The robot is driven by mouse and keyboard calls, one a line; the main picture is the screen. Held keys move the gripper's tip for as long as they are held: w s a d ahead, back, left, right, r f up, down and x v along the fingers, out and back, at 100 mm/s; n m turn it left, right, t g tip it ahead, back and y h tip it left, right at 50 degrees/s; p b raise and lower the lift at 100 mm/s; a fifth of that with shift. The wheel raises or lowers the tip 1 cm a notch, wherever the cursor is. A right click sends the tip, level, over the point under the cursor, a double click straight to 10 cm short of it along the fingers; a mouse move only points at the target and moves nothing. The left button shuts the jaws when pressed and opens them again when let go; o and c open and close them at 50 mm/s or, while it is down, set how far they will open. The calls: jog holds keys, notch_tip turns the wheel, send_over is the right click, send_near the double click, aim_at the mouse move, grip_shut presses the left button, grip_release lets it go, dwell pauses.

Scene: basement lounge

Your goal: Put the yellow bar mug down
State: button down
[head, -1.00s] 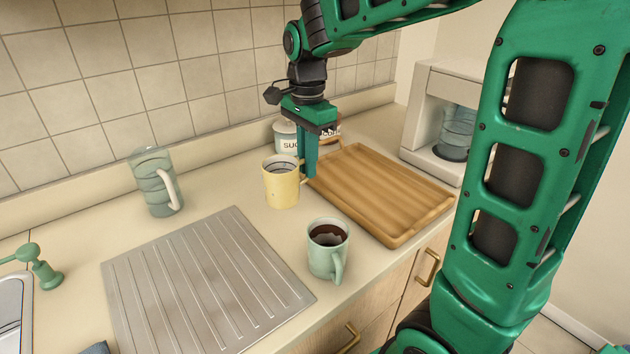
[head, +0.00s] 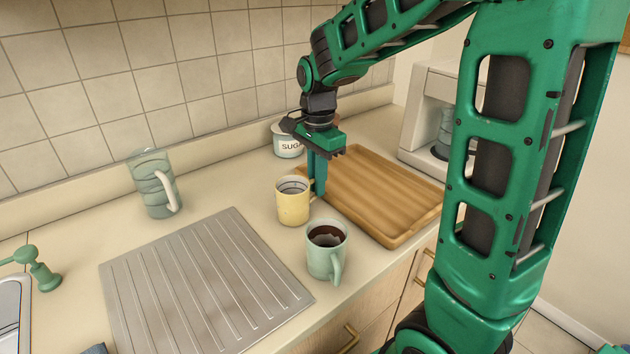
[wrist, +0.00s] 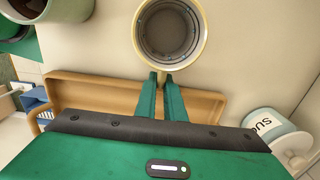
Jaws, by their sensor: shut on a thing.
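The yellow mug (head: 293,204) stands upright at the counter, left of the wooden tray; I cannot tell whether its base touches the counter. In the wrist view its round open mouth (wrist: 170,32) shows from above, with a dark ringed inside. My gripper (head: 316,190) is at the mug's right side, with its fingers pointing down. In the wrist view its two green fingers (wrist: 163,80) are close together at the mug's near side, shut on what looks like the handle, which they mostly hide.
A green mug with dark liquid (head: 326,252) stands close in front of the yellow mug. The wooden tray (head: 385,190) lies to the right. A sugar jar (head: 286,142) stands behind. A glass pitcher (head: 154,186) and a ribbed drainboard (head: 205,280) are to the left.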

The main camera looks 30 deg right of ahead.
jog(key=c, duration=1.8)
grip_release()
jog(key=shift+c, duration=0.2)
notch_tip(320, 180, up, 12)
jog(key=s+d+f+n, duration=0.3)
jog(key=s+f, duration=0.1)
jog(key=s, duration=0.4)
jog(key=s+d+f+n, duration=0.3)
jog(key=s+d+f, duration=0.1)
jog(key=s, duration=0.5)
jog(key=s+d+f+n, duration=0.3)
jog(key=s, duration=0.5)
jog(key=shift+s+d+f+n, duration=0.2)
jog(key=shift+s+f+n, duration=0.1)
jog(key=shift+s+f, duration=0.1)
